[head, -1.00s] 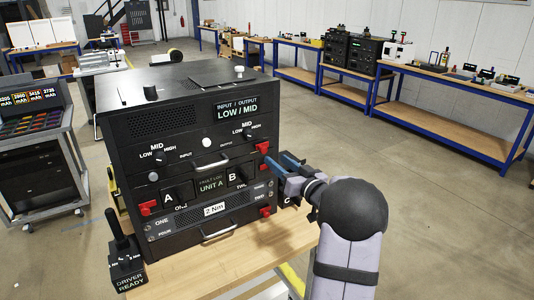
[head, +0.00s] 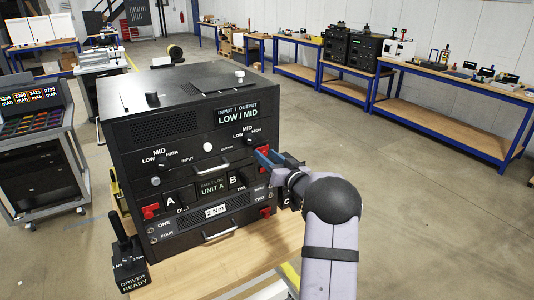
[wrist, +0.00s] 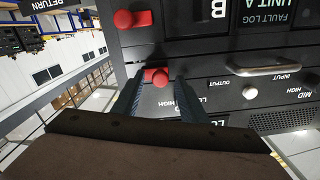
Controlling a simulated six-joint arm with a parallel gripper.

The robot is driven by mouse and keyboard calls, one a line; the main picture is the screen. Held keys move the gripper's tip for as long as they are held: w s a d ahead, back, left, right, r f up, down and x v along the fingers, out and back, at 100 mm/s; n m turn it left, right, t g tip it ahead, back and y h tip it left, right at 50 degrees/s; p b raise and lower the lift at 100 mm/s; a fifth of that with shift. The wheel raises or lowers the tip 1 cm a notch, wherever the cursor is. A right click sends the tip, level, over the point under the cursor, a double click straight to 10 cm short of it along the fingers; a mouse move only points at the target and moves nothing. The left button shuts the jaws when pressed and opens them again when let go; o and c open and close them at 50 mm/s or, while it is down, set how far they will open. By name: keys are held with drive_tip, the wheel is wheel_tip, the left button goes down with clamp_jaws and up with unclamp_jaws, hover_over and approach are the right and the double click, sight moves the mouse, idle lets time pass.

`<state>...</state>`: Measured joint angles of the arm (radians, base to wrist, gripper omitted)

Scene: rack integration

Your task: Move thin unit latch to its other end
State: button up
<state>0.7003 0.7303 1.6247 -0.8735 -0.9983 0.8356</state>
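The black rack (head: 135,133) stands on a wooden bench, with stacked units and red latches on its front. One red latch (head: 263,151) is at the right edge of the front, beside the MID switch panel. In the wrist view that latch (wrist: 157,76) sits between the two fingertips of my gripper (wrist: 160,82). The fingers are apart, one on each side of it; firm contact cannot be told. My gripper (head: 266,157) reaches in from the right in the head view. Another red latch (wrist: 132,19) lies just beyond, by the B unit. Which latch is the thin unit's cannot be told.
More red latches show lower left (head: 151,211) and lower right (head: 265,211). Metal handles (head: 211,166) stick out from the front. A black DRIVER READY stand (head: 127,262) is at the left bench corner. The wooden bench top (head: 240,255) is clear in front.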

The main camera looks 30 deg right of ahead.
drive_tip(key=shift+w, duration=0.15)
clamp_jaws()
drive_tip(key=shift+d, duration=1.35)
drive_tip(key=shift+c, duration=1.2)
unclamp_jaws()
drive_tip(key=shift+r, duration=0.1)
drive_tip(key=shift+o, duration=1.2)
drive_tip(key=shift+d, duration=0.1)
